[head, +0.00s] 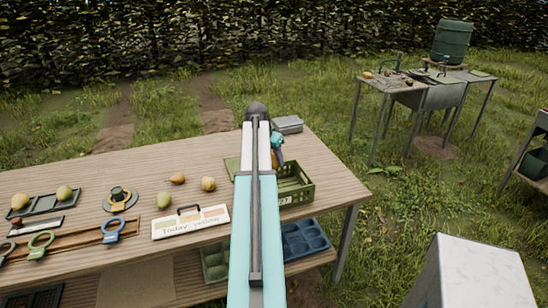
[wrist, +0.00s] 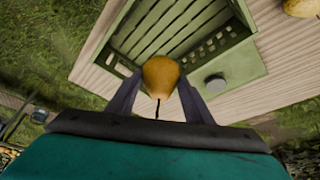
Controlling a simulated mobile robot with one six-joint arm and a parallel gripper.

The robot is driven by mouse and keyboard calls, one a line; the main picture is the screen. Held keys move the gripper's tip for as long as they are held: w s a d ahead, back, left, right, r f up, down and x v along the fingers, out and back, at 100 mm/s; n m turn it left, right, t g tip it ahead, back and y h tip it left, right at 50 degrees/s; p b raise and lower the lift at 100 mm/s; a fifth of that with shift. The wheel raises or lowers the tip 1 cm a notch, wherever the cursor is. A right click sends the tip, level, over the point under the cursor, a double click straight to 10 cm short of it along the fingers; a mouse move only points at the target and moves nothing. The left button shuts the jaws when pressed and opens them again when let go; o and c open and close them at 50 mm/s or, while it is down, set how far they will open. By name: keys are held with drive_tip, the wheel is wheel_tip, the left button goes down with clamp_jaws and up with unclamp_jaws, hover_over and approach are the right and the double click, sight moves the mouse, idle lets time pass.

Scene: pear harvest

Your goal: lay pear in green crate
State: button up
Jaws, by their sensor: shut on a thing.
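A yellow-orange pear (wrist: 160,75) is between the two fingers of my gripper (wrist: 160,92) in the wrist view, its stem toward the camera. My gripper is shut on it. The green crate (wrist: 238,42) lies beyond the pear in that view, with a slatted floor that looks empty where it shows. In the head view the crate (head: 298,198) stands at the table's right end, partly hidden by my arm. The held pear (head: 275,160) shows there as a small patch beside my arm, at the crate's back left. Its height above the crate is hard to tell.
Several loose pears, including a brownish one (head: 177,179) and a yellow one (head: 208,184), lie left of my arm. A sign (head: 190,222) reads "Today: yellow". Blue trays (head: 305,240) are on the shelf below.

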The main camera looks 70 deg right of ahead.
drive_tip(key=shift+f, duration=0.15)
idle(0.5)
wheel_tip(320, 180, down, 9)
drive_tip(key=b, duration=0.4)
idle(2.0)
drive_tip(key=shift+f+b, duration=1)
drive_tip(key=shift+f, duration=0.75)
idle(2.8)
